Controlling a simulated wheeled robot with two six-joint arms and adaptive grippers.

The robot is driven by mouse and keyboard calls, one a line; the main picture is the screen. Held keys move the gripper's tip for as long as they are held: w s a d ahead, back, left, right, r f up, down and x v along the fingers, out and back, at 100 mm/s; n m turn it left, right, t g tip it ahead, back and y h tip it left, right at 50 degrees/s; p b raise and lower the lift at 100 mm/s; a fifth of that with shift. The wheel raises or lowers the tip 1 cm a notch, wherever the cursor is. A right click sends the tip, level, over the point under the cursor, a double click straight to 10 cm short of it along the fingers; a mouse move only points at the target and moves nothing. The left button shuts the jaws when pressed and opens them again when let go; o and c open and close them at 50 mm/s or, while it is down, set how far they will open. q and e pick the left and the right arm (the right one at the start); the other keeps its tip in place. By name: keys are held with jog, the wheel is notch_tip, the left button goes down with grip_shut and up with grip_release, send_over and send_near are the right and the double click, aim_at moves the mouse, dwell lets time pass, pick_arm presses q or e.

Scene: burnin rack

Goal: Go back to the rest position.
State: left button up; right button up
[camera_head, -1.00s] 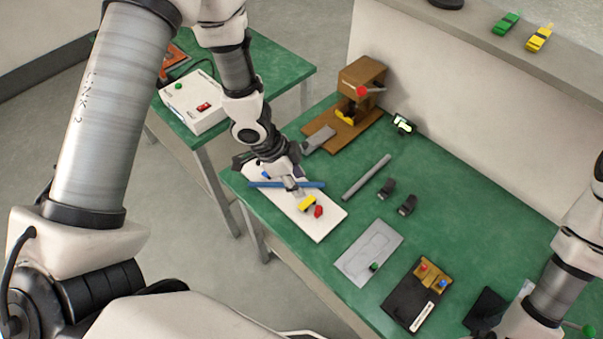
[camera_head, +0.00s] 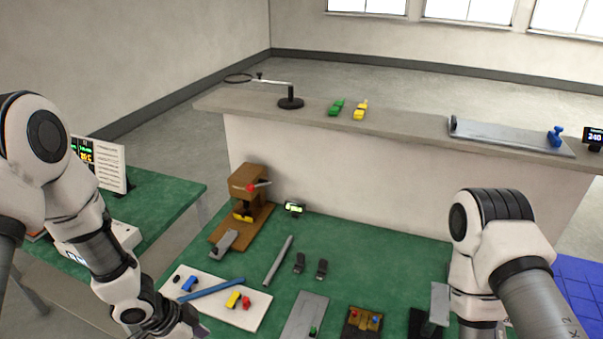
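My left arm comes in from the left in the head view. Its gripper (camera_head: 192,328) is low at the lower left, beside the white board at the picture's bottom edge; its fingers are too unclear to tell open from shut. My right arm stands at the lower right with its wrist pointing down, and its gripper is hidden or out of the picture. The white board (camera_head: 250,318) lies on the green table with a blue bar (camera_head: 212,289), a yellow piece (camera_head: 233,299), a red piece (camera_head: 246,303) and a small blue piece (camera_head: 189,283) on it.
A brown press (camera_head: 247,190) with a red knob stands at the green table's back left. A grey bar (camera_head: 279,262), two black clips (camera_head: 300,263) and a grey plate (camera_head: 305,316) lie on the table. A raised grey shelf (camera_head: 400,124) runs behind. A blue grid surface (camera_head: 580,290) is at the right.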

pick_arm(q)
jog(key=s+f+n+g+b, duration=0.3)
jog(key=s+f+n+b, duration=0.4)
jog(key=s+f, duration=1.05)
jog(key=a+n+y, duration=0.1)
jog(key=n, duration=0.1)
jog(key=a+f+n+t+y, duration=0.1)
jog(key=a+n, duration=0.1)
jog(key=a+f+n+y, duration=0.1)
jog(key=n+y, duration=0.1)
jog(key=shift+s+a, duration=0.25)
pick_arm(e)
notch_tip(320, 180, down, 8)
jog(key=shift+w+r, duration=0.25)
jog(key=shift+w, duration=0.05)
dwell(0.8)
